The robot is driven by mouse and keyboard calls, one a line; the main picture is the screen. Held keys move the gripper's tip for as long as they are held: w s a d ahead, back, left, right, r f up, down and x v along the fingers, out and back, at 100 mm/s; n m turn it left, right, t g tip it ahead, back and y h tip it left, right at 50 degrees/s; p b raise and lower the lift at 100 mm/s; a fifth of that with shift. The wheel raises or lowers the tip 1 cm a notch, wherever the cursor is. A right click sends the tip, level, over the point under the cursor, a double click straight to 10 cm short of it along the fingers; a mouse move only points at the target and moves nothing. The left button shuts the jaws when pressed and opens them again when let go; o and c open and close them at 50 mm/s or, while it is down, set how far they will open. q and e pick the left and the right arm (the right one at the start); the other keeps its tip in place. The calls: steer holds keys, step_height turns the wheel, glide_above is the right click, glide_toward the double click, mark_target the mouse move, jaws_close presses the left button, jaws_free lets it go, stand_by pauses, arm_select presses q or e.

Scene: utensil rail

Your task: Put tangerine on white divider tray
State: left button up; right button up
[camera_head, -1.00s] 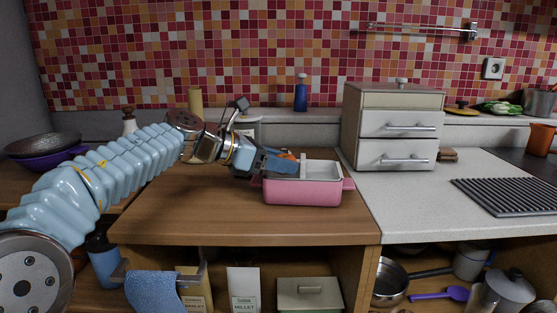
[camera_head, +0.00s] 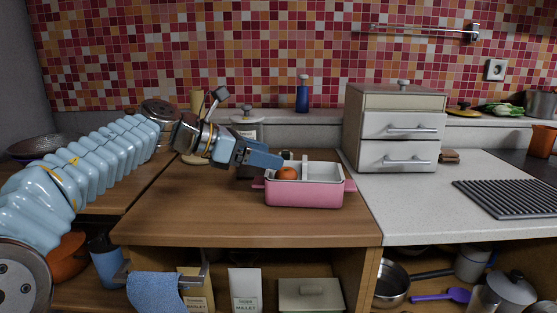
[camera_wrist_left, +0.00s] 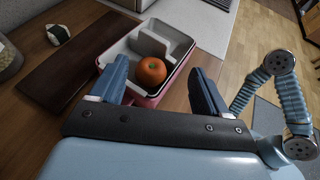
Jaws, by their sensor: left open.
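The orange tangerine (camera_head: 286,173) sits in the left compartment of the white divider tray (camera_head: 323,173), which is set in a pink dish (camera_head: 303,193). In the left wrist view, the tangerine (camera_wrist_left: 151,71) rests in the near compartment of the tray (camera_wrist_left: 178,42), beside the upright divider. My left gripper (camera_head: 278,161) is at the tray's left end in the head view. Its jaws are open and empty in the left wrist view (camera_wrist_left: 158,72), and the tangerine shows between and beyond the fingertips. My right gripper is not in view.
A dark brown board (camera_wrist_left: 78,62) and a rice ball (camera_wrist_left: 58,34) lie left of the tray in the wrist view. A white drawer unit (camera_head: 395,128) stands behind right. The wooden counter (camera_head: 200,215) is clear in front.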

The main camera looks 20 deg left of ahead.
arm_select(q)
steer(key=v, duration=0.7)
steer(key=shift+s+a, duration=0.2)
steer(key=shift+s, duration=0.05)
steer(key=shift+r, duration=0.1)
